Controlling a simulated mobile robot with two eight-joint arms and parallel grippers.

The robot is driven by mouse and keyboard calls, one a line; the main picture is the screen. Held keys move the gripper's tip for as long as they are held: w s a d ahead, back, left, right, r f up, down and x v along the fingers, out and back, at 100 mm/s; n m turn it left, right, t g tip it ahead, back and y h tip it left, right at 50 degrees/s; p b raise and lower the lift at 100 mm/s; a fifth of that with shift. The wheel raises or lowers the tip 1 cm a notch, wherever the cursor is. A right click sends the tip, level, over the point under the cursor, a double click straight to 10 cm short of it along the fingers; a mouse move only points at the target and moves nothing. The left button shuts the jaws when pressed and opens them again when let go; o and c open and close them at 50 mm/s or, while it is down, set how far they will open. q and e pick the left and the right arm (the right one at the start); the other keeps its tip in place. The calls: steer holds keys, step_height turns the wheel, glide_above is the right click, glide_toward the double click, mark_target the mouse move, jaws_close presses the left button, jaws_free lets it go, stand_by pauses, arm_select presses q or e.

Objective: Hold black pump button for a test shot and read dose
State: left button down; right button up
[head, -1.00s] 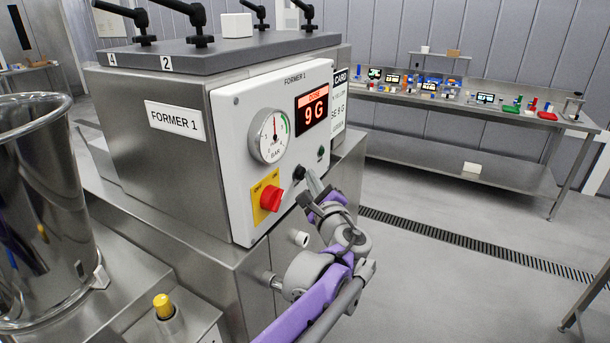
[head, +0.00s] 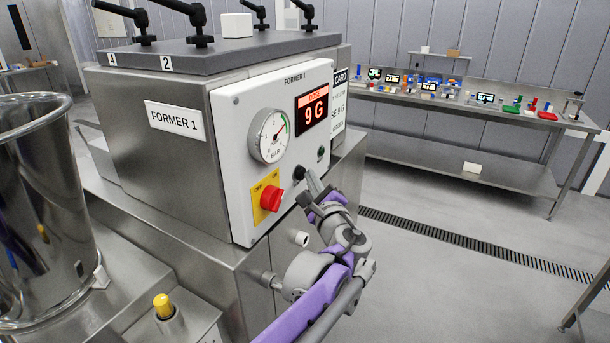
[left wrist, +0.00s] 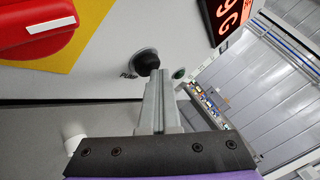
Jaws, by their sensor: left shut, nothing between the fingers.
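The black pump button (head: 299,172) is on the white front panel of Former 1, and it shows large in the left wrist view (left wrist: 146,61). My left gripper (head: 313,181) is shut and empty. Its closed fingertips (left wrist: 158,76) meet the button's edge in both views and appear to touch it. My right gripper is not in view.
A red rotary switch (head: 271,198) on a yellow plate sits left of the button. A small green button (head: 320,153) is to its upper right. A steel vessel (head: 42,210) stands at left. A cluttered bench (head: 420,150) stands behind; the floor at right is mostly clear.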

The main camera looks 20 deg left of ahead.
arm_select(q)
steer(key=shift+d, duration=0.15)
stand_by(0.4)
steer(key=shift+d, duration=0.7)
steer(key=d, duration=0.5)
steer(key=shift+s, duration=0.25)
stand_by(0.3)
